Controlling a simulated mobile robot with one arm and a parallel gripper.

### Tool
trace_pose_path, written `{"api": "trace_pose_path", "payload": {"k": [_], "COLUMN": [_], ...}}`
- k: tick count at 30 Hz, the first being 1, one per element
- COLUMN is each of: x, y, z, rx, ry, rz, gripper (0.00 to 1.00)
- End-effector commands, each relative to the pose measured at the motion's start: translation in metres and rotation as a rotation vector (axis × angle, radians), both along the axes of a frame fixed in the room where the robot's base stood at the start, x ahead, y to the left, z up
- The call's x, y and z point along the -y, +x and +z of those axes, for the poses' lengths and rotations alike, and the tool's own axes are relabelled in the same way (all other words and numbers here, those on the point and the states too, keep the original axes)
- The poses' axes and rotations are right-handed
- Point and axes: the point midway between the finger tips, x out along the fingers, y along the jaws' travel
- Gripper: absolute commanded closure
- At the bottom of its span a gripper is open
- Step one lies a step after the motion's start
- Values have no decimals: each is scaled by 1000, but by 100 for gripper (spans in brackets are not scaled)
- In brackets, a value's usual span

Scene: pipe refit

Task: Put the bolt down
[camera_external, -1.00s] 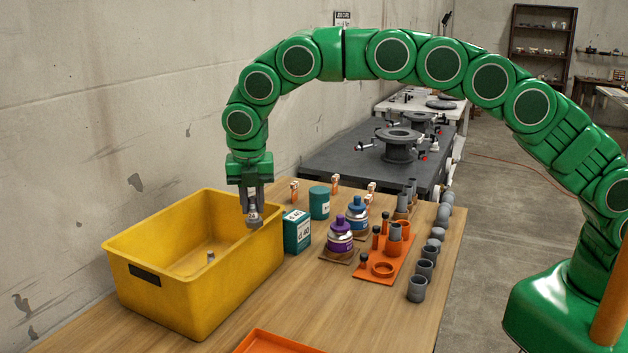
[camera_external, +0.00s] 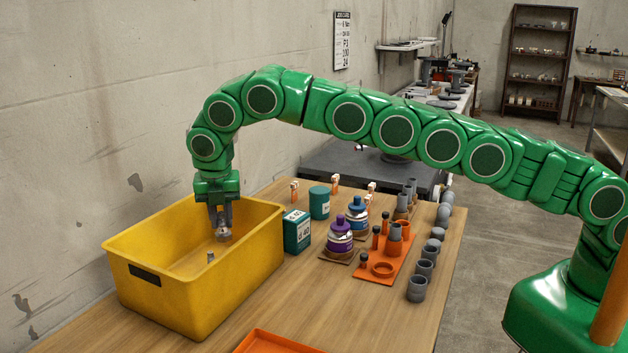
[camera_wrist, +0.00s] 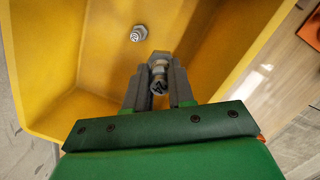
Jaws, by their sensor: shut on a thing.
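My gripper (camera_external: 222,230) is shut on a grey metal bolt (camera_external: 223,236) and holds it inside the yellow bin (camera_external: 196,296), below the rim. In the wrist view the held bolt (camera_wrist: 157,78) sits between the two grey fingers, with its end towards the camera. A second bolt (camera_external: 210,257) stands on the bin floor, apart from the held one. It also shows in the wrist view (camera_wrist: 138,33), ahead of the fingers. The gap between the held bolt and the bin floor is hard to judge.
The bin walls surround my gripper. A teal box (camera_external: 297,231) stands close to the bin's right side. A teal cylinder (camera_external: 319,203), a purple-capped bottle (camera_external: 340,236) and an orange tray of pipe parts (camera_external: 371,278) stand further right. Another orange tray (camera_external: 278,342) lies at the front.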

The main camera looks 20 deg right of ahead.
Motion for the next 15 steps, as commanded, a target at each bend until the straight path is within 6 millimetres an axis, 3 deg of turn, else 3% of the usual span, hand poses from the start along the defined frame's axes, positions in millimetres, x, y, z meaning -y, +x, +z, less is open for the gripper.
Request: {"api": "trace_pose_path", "payload": {"k": [15], "x": [-40], "y": [-18], "z": [-52], "rx": [-5], "ry": [3], "rz": [143], "gripper": [100]}}
